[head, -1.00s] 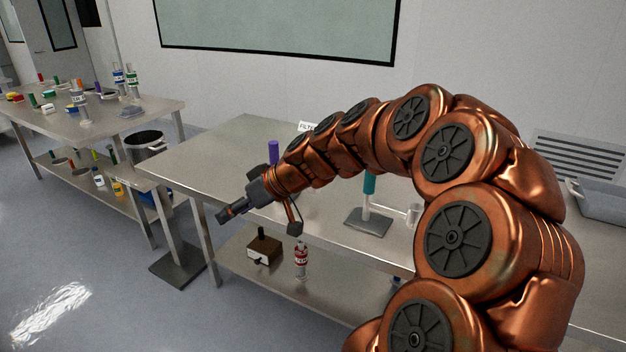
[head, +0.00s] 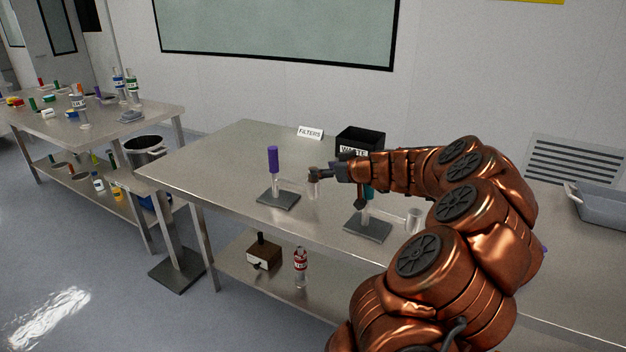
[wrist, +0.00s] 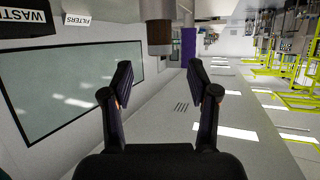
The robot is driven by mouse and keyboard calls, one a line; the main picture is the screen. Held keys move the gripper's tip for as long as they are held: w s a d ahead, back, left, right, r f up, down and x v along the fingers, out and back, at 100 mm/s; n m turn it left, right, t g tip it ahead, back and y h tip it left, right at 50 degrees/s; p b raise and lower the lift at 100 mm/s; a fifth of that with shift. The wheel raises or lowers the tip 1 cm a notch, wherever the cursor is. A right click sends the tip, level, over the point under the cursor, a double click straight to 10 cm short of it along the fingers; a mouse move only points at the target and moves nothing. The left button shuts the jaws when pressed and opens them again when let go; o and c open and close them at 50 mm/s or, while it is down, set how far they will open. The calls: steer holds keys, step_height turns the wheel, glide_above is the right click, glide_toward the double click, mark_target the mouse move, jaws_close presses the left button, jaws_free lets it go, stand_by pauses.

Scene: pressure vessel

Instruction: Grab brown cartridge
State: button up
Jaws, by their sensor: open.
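The brown cartridge (wrist: 160,36) shows at the top centre of the wrist view, which looks upside down. It lies just beyond my fingertips and does not sit between them. In the head view it is small and partly hidden by my gripper (head: 322,173), above a clear cup (head: 314,190). My gripper (wrist: 162,80) is open and empty, its two dark fingers spread apart. A purple cartridge (head: 273,159) stands upright on a dark plate stand to the left, and it also shows in the wrist view (wrist: 188,44). A teal cartridge is mostly hidden behind my gripper.
The black waste bin (head: 360,140) and a filters sign (head: 310,133) stand at the back of the steel table (head: 215,160). Two plate stands (head: 278,200) (head: 368,229) stand near its front edge. A brown box (head: 264,252) and a red-labelled bottle (head: 300,266) are on the lower shelf.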

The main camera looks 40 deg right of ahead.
mark_target(313, 181)
steer(key=shift+p+x, duration=0.65)
steer(key=shift+x, duration=2.25)
steer(key=shift+c, duration=0.4)
jaws_close()
steer(key=shift+r, duration=0.15)
